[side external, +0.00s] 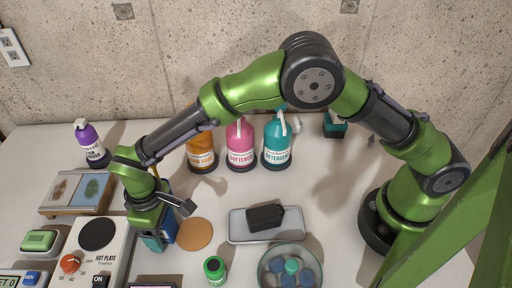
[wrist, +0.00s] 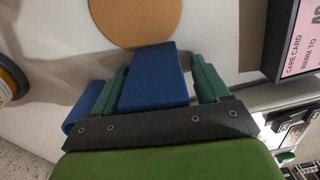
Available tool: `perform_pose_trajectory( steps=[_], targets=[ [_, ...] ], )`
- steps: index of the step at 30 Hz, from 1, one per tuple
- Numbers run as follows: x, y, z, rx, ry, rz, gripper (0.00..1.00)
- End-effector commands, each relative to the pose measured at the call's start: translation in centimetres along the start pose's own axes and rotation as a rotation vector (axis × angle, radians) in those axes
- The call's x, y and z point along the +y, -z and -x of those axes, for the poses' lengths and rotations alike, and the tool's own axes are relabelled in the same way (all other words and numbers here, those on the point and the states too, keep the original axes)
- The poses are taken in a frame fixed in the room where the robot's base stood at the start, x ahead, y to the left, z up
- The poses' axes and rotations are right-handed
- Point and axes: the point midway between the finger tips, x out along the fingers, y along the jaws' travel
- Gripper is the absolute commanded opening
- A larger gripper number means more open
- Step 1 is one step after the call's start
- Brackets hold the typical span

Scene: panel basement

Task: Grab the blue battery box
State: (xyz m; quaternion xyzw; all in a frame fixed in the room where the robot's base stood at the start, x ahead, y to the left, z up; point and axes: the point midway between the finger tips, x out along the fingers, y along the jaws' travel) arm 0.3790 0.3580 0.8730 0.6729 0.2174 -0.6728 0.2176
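The blue battery box (wrist: 155,82) sits between my gripper's two teal fingers in the wrist view. Its near end is hidden by the dark gripper body. The left finger lies against or very close to its edge, and a thin gap seems to show at the right finger. In the side external view the box (side external: 171,226) stands on the table at the front left, partly hidden by my gripper (side external: 154,242), which points down at it. The fingers (wrist: 163,85) look spread wide around the box. A second blue shape (wrist: 82,107) shows left of the fingers; I cannot tell what it is.
A round cork mat (side external: 195,234) lies right beside the box. A hot plate (side external: 97,252) stands to the left. A grey tray with a black block (side external: 265,217), a green-capped bottle (side external: 214,269) and a glass bowl (side external: 264,270) are to the right. Several bottles stand behind.

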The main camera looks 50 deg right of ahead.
Motion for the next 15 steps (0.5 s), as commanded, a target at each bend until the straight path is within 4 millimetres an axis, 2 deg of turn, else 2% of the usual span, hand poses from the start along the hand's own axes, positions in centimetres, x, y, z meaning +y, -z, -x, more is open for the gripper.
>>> perform_pose_trajectory(
  steps=[1,2,12,15],
  targets=[
    [0.00,0.01,0.03,0.000,0.000,0.000,0.68],
    [0.00,0.01,0.04,0.000,0.000,0.000,0.64],
    [0.00,0.01,0.07,0.000,0.000,0.000,0.12],
    [-0.01,0.05,0.13,0.002,0.000,0.000,0.11]
  ],
)
